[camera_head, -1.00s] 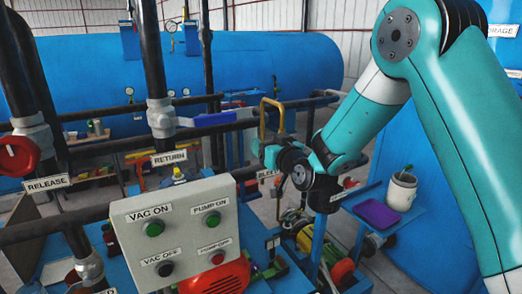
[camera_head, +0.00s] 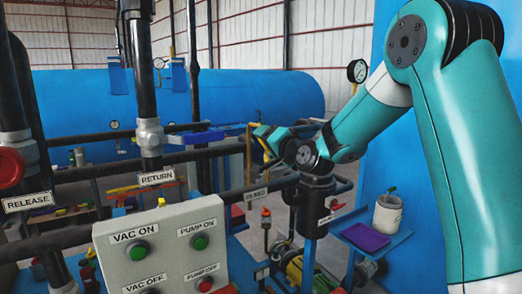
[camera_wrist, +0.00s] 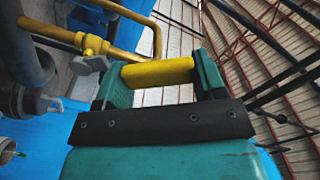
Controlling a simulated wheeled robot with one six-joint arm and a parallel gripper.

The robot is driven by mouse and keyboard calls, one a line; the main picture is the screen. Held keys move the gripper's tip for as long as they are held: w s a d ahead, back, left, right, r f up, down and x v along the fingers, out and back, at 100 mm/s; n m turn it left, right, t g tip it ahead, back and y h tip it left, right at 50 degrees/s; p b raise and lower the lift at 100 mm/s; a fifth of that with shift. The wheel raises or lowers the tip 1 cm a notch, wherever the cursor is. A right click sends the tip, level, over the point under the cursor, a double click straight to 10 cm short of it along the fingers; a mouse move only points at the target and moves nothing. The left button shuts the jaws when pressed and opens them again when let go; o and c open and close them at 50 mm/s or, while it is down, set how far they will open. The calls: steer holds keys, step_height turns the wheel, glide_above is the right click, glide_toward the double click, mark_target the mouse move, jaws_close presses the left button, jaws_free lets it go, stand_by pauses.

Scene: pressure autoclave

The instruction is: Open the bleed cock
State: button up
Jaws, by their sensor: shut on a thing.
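The bleed cock shows in the wrist view as a brass valve body (camera_wrist: 95,45) on a bent brass pipe, with a grey fitting beside it. A yellow cylindrical handle (camera_wrist: 158,72) lies across between the teal fingers of my gripper (camera_wrist: 157,75), which is shut on it. How the handle joins the valve is hidden by the near finger. In the head view my gripper (camera_head: 263,142) is beside the upright brass pipe (camera_head: 249,155), above the partly hidden bleed label (camera_head: 256,195). My wrist hides part of the cock there.
A blue valve lever (camera_head: 204,137) and the black return pipe (camera_head: 147,85) stand left of my gripper. The control box (camera_head: 160,245) is in front at lower left.

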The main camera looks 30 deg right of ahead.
steer(key=shift+w+d+r+m, duration=0.1)
steer(key=shift+d+r+m, duration=0.1)
steer(key=shift+d+m, duration=0.9)
steer(key=shift+w+d+r+m, duration=0.15)
steer(key=shift+d+m, duration=0.55)
steer(key=shift+m, duration=0.75)
steer(key=shift+w+d+r+m, duration=0.1)
steer(key=shift+d+r+m, duration=0.15)
steer(key=shift+d+m, duration=0.85)
steer(key=shift+a, duration=0.2)
steer(key=o, duration=1)
steer(key=shift+d, duration=0.1)
steer(key=shift+s, duration=0.15)
